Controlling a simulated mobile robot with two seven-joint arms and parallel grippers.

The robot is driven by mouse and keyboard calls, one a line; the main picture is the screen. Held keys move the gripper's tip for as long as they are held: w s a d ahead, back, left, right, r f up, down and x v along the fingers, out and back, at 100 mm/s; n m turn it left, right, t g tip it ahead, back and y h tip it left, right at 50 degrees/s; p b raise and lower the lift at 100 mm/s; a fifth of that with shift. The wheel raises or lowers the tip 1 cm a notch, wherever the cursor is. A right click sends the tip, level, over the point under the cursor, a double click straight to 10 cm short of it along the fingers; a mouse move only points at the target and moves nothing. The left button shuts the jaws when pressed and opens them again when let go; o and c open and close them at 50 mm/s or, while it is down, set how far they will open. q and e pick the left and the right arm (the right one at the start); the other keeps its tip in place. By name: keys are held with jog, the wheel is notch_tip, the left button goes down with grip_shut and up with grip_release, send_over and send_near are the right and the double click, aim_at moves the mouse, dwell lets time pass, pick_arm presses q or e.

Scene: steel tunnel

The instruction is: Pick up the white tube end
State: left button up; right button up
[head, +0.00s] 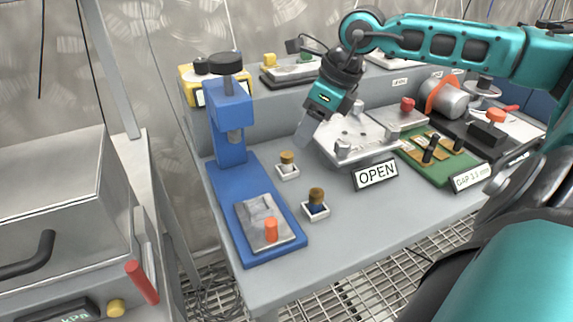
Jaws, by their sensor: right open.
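Two small brown-topped tube ends stand upright in white square holders on the grey bench. The farther one, with a pale band under its brown top, looks like the white tube end (287,158). The nearer one (317,196) has a dark blue band. My right gripper (306,131) reaches in from the upper right, pointing down and left. It is open and looks empty, above and behind the pale one, apart from it. The gap between its fingers is hard to see at this angle. My left gripper is not in view.
A blue press (229,140) with an orange peg (271,230) on its plate stands left of the holders. A metal fixture (356,135) behind an OPEN sign (376,174) and a green board (441,158) lie right. The bench front is clear.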

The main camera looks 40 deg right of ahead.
aim_at(288, 155)
jog(key=x, duration=0.3)
jog(key=shift+w+a, duration=0.15)
jog(key=shift+a, duration=0.2)
jog(key=shift+x, duration=2)
jog(key=shift+w+a, duration=0.1)
jog(key=shift+a, duration=0.05)
jog(key=shift+r, duration=0.1)
grip_shut()
